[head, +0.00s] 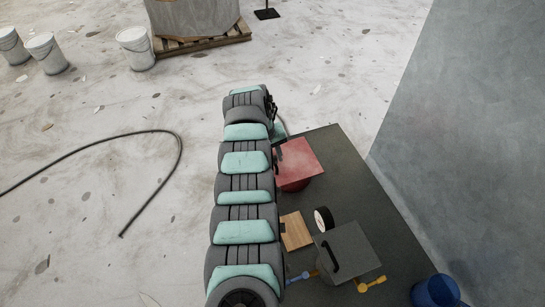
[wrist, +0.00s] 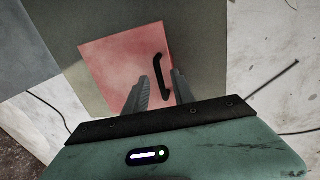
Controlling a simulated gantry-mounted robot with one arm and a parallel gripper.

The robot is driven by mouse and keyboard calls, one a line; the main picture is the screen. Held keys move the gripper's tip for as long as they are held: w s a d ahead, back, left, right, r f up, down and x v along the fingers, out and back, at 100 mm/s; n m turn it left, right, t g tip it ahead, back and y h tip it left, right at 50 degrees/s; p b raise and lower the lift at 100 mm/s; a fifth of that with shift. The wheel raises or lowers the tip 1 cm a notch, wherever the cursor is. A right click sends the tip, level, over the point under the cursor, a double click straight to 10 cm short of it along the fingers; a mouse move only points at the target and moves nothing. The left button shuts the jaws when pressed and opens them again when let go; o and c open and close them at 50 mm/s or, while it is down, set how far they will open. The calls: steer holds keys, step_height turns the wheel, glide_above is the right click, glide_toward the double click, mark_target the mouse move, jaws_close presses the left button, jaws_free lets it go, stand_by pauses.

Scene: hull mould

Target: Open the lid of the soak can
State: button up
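The soak can appears to be the red can (head: 293,185), with a square red lid (head: 300,158) lying flat on top. In the wrist view the red lid (wrist: 115,70) carries a black bar handle (wrist: 158,68) near its right edge. My gripper (wrist: 160,76) is open, its two fingers apart on either side of the handle, with no clear contact visible. In the head view my arm hides most of the gripper and part of the handle (head: 279,147).
The red can stands on a dark table (head: 335,150). Nearer are a wooden block (head: 296,231), a white roll (head: 323,219), a grey box (head: 350,250) with a black handle, a yellow tool (head: 370,284) and a blue cup (head: 436,291). A grey wall (head: 470,130) rises at right.

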jaws_close()
stand_by(1.3)
